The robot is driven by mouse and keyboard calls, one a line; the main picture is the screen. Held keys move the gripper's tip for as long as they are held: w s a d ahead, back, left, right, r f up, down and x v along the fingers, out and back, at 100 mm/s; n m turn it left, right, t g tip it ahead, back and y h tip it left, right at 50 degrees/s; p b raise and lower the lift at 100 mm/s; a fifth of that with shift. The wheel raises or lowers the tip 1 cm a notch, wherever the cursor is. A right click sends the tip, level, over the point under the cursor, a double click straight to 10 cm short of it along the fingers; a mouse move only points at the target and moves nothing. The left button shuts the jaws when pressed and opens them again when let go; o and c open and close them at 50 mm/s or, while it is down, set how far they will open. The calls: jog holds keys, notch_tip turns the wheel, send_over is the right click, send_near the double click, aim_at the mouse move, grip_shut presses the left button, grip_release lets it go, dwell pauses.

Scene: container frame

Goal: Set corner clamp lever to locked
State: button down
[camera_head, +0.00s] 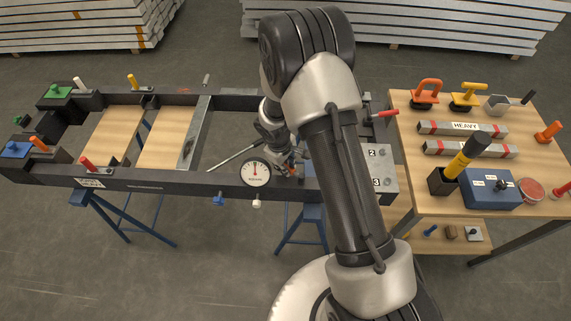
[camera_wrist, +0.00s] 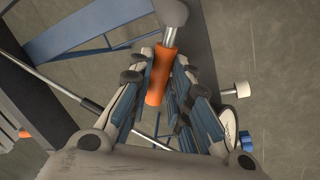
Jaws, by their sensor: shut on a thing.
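An orange lever handle (camera_wrist: 160,80) on a grey metal shaft with a rounded end (camera_wrist: 173,12) stands between the fingers in the wrist view. My gripper (camera_wrist: 165,68) is shut on this handle, with blue-grey fingers on both sides. In the head view my gripper (camera_head: 291,171) is at the frame's (camera_head: 140,180) front beam, right of the round dial gauge (camera_head: 255,172). A bit of orange shows there. The arm hides the clamp body and part of the frame, so the lever's locked or unlocked state cannot be told.
Other levers stand at the frame's left: orange (camera_head: 39,143), red (camera_head: 87,163) and white (camera_head: 79,84). A red lever (camera_head: 386,113) stands at the right. A wooden table (camera_head: 405,150) with handles and bars stands right of the frame. A thin rod (camera_wrist: 60,88) lies left of my fingers.

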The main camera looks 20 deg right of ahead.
dwell(0.3)
jog(key=shift+w+d+f+m+b, duration=0.1)
jog(key=shift+w+d+m+b, duration=0.2)
jog(key=shift+m+b, duration=0.3)
jog(key=shift+w+d+m+b, duration=0.15)
jog(key=shift+d+m+b, duration=0.2)
jog(key=shift+m, duration=0.35)
jog(key=shift+w+d+m+g+b, duration=0.1)
jog(key=shift+d+m+g+b, duration=0.4)
jog(key=shift+m, duration=0.85)
jog(key=shift+w+d+m+g+b, duration=0.15)
jog(key=shift+d+m+b, duration=0.55)
jog(key=shift+m, duration=0.6)
jog(key=shift+w+d+m+g+b, duration=0.1)
jog(key=shift+d+m+g+b, duration=0.3)
jog(key=shift+d+m, duration=0.65)
jog(key=shift+a+m, duration=0.2)
jog(key=shift+m, duration=0.2)
jog(key=c, duration=1.5)
grip_release()
